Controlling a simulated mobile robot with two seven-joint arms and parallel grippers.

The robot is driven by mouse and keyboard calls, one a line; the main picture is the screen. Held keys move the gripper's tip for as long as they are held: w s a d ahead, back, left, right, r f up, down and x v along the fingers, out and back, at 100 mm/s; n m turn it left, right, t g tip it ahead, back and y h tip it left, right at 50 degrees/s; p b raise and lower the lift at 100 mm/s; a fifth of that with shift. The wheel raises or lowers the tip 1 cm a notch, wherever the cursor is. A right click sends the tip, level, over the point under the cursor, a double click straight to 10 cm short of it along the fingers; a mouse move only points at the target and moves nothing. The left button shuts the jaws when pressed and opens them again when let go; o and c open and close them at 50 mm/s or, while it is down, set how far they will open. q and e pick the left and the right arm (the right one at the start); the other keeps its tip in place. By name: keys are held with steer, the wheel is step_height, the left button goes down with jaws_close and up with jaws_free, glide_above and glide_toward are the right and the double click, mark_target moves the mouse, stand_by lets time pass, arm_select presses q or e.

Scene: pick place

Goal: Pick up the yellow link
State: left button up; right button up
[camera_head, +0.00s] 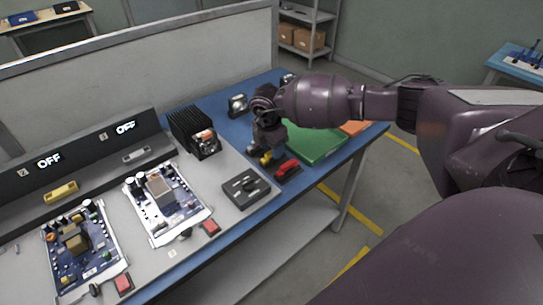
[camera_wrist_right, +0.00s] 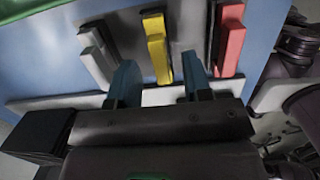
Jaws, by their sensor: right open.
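The yellow link (camera_wrist_right: 156,48) stands in the middle of a row of links in the right wrist view. A little of the yellow link (camera_head: 266,158) shows in the head view below my right gripper (camera_head: 263,148). In the wrist view my right gripper (camera_wrist_right: 159,82) is open, with one blue-grey finger on either side of the yellow link's near end. It is not closed on the link, and I cannot tell whether a finger touches it. My left gripper is not in view.
A red link (camera_wrist_right: 230,42) is right of the yellow one, close to the right finger; a grey link (camera_wrist_right: 97,55) is on the left. On the blue table (camera_head: 236,228) are a dark switch box (camera_head: 246,188), circuit boards (camera_head: 165,202) and a green tray (camera_head: 322,143).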

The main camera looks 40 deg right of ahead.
steer(key=shift+f, duration=0.7)
jaws_close()
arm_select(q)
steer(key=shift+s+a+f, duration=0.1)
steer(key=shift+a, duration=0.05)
